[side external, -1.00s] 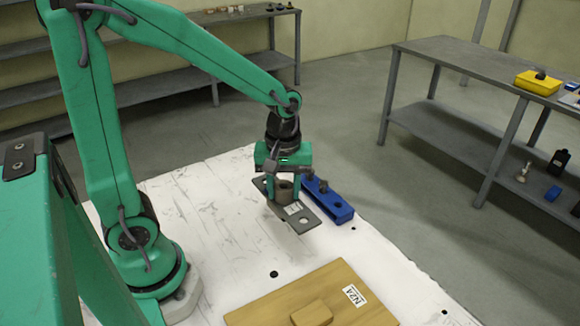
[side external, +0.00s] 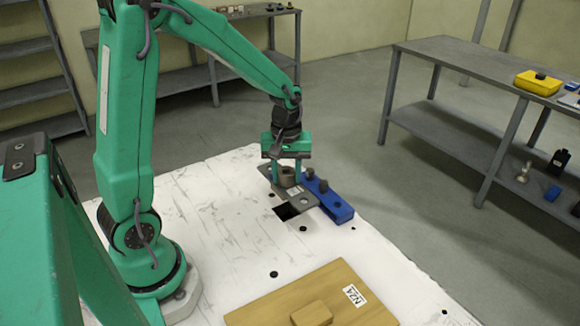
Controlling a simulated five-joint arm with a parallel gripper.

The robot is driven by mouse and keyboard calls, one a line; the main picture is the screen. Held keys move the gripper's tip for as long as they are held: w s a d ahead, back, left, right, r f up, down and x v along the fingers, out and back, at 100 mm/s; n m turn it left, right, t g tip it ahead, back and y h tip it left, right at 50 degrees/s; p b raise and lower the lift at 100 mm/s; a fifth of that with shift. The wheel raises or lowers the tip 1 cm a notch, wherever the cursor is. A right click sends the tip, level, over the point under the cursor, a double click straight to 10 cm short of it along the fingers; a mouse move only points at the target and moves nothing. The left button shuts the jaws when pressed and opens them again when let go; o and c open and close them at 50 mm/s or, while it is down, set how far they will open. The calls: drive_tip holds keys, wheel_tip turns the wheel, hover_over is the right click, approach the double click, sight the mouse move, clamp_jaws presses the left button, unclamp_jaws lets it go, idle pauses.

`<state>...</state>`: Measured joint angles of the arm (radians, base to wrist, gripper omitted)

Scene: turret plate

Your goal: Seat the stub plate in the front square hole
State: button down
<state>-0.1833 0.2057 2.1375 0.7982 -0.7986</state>
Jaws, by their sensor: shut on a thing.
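The stub plate (side external: 306,200) is a flat dark grey plate with a brownish round stub standing on it and a small pale label. My gripper (side external: 287,173) points down and is shut on the stub. The plate looks level, close over the white table, but its exact height cannot be told. A dark square hole (side external: 286,211) in the white table shows just in front of the plate's near edge. The plate may cover part of the hole's far side. The plate's far end is partly hidden by my gripper.
A blue block (side external: 336,208) with dark knobs lies close to the plate's right. A wooden board (side external: 260,313) with a raised block and a label lies at the front. Small dark round holes dot the table (side external: 210,222). The table's left-centre is clear.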

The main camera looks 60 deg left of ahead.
drive_tip(key=shift+f, duration=2.9)
drive_tip(key=shift+f, duration=1.25)
idle(2.3)
drive_tip(key=c, duration=0.5)
unclamp_jaws()
drive_tip(key=shift+r, duration=0.1)
